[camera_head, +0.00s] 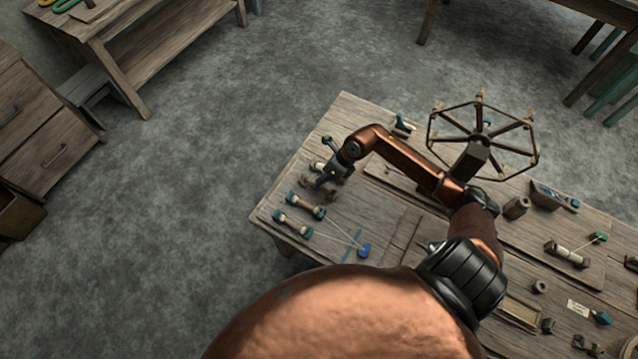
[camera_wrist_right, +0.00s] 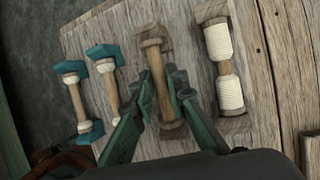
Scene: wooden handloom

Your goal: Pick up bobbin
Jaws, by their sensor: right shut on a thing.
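My right gripper (camera_head: 329,180) is over the left end of the work table, fingers pointing down. In the right wrist view its teal fingers (camera_wrist_right: 161,97) sit on both sides of a bare wooden bobbin (camera_wrist_right: 156,72) and are shut on its shaft. The bobbin's far end block shows beyond the fingertips; its near end shows between the fingers. I cannot tell whether it is clear of the table. In the head view the gripper partly hides it. My left gripper is not in view.
A bobbin with white thread (camera_wrist_right: 222,68) lies just right. Two teal-ended bobbins (camera_head: 305,206) (camera_head: 292,224) lie left of the gripper in the wrist view, thread leading to a blue piece (camera_head: 364,250). A spoked winder (camera_head: 482,128) stands farther right on the table (camera_head: 345,110).

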